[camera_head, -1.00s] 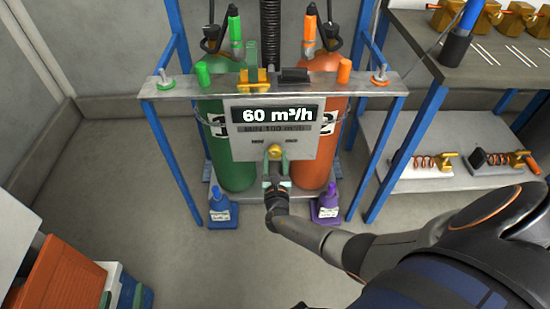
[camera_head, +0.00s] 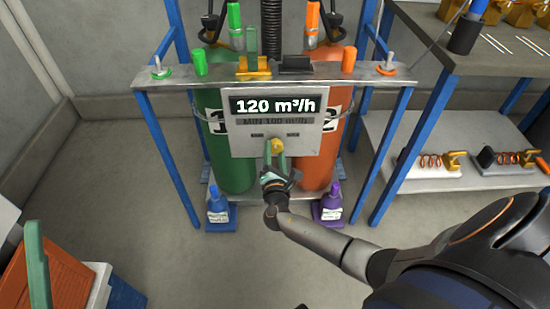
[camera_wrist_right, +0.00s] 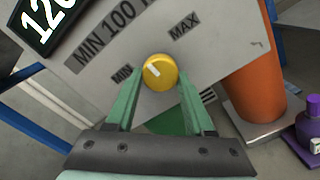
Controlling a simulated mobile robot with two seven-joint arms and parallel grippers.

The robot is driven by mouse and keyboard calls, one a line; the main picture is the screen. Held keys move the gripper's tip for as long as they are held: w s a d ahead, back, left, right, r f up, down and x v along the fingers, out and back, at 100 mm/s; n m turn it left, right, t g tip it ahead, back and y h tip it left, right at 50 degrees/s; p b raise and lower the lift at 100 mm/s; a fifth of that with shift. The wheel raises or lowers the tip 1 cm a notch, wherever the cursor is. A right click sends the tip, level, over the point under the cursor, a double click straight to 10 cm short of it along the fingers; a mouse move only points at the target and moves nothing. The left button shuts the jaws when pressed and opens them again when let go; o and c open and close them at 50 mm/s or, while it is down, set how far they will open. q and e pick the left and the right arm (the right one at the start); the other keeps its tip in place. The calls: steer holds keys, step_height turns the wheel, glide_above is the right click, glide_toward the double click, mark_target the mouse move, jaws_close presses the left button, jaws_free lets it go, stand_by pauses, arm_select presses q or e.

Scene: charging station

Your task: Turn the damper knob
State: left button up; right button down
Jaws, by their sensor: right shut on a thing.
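The damper knob (camera_head: 277,146) is a small yellow knob on the lower part of a grey panel (camera_head: 222,143). In the right wrist view the round knob (camera_wrist_right: 160,73) has a white mark pointing up and left, between the printed MIN and MAX. The panel's display (camera_head: 276,105) reads 120 m³/h, with MIN 100 m³/h printed below. My right gripper (camera_head: 273,150) is shut on the knob, one green finger on each side; the fingers also show in the right wrist view (camera_wrist_right: 160,82). A green upright piece (camera_head: 38,265) at lower left looks like a finger of my left gripper; its other finger is hidden.
Green (camera_head: 235,170) and orange (camera_head: 312,174) cylinders stand behind the panel in a blue frame. Blue (camera_head: 218,207) and purple (camera_head: 331,205) bottles stand at its foot. A shelf unit (camera_head: 440,160) is at right, an orange bin (camera_head: 62,285) at lower left. Floor at left is clear.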

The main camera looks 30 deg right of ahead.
steer(key=m+b, duration=0.5)
steer(key=m, duration=0.1)
steer(key=shift+a+f+b, duration=0.1)
steer(key=shift+f+b, duration=0.05)
steer(key=shift+b, duration=0.2)
arm_select(q)
step_height(320, 180, down, 10)
steer(key=d+b, duration=0.1)
steer(key=b, duration=0.1)
steer(key=shift+w+n+g+b, duration=0.2)
steer(key=shift+n+g+b, duration=0.1)
steer(key=shift+n+b, duration=0.1)
arm_select(e)
steer(key=shift+r+m, duration=0.25)
steer(key=shift+m, duration=1.55)
arm_select(q)
steer(key=shift+r, duration=0.1)
arm_select(e)
steer(key=shift+c, duration=1.4)
jaws_free()
steer(key=shift+r, duration=0.1)
arm_select(q)
steer(key=shift+a, duration=0.1)
